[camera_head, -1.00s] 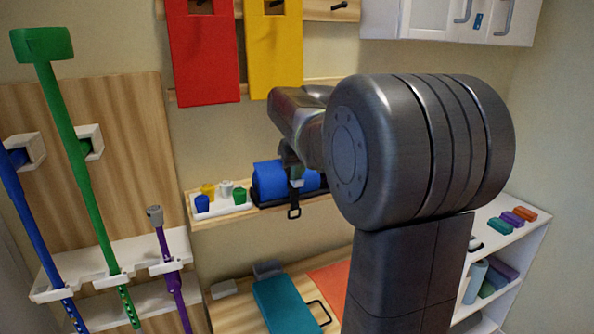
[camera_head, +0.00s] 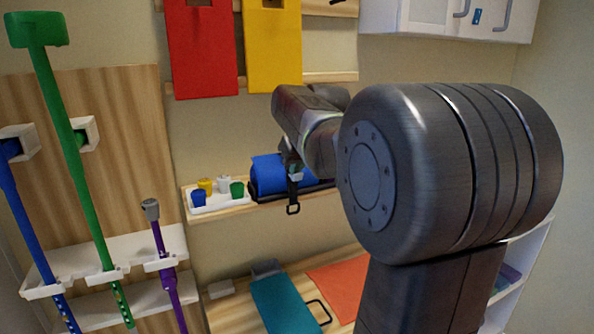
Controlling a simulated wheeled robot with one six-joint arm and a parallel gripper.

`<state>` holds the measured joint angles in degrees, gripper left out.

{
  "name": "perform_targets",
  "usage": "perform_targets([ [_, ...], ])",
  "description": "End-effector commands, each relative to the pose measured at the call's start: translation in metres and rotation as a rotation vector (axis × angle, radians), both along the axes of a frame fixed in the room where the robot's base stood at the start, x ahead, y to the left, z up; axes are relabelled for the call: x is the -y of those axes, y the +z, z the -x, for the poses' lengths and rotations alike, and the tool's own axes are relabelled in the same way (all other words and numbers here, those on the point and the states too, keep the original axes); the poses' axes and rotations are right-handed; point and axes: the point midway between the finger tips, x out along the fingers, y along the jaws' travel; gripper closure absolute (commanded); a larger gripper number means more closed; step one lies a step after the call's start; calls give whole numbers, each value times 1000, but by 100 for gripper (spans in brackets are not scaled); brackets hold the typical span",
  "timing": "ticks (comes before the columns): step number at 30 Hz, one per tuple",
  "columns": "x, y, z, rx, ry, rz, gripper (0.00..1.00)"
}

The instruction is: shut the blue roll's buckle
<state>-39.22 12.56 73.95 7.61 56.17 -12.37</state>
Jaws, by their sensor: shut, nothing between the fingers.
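The blue roll (camera_head: 268,174) lies in a dark tray on the wooden wall shelf. A black strap with a ring-like buckle end (camera_head: 293,208) hangs down in front of the roll, over the shelf edge. My gripper (camera_head: 294,171) is at the front of the roll, near the top of the strap. It is shut and small in view, partly hidden by my arm. I cannot tell whether it touches the strap or the roll. The right part of the roll is hidden behind my arm.
A white tray (camera_head: 222,204) with several small coloured cups stands on the shelf left of the roll. Red (camera_head: 203,50) and yellow (camera_head: 273,45) panels hang above. A teal case (camera_head: 283,305) and an orange mat (camera_head: 342,282) lie below. Canes stand at left.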

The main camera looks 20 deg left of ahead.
Motion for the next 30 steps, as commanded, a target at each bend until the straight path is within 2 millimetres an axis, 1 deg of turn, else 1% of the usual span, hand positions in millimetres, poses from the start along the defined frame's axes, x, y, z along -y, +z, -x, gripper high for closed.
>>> perform_targets([
  [1, 0, -3, 0, 6, 0, -8, 100],
  [14, 3, -8, 3, 65, 0, -76, 100],
  [30, 8, -21, 7, 229, -1, -268, 100],
])
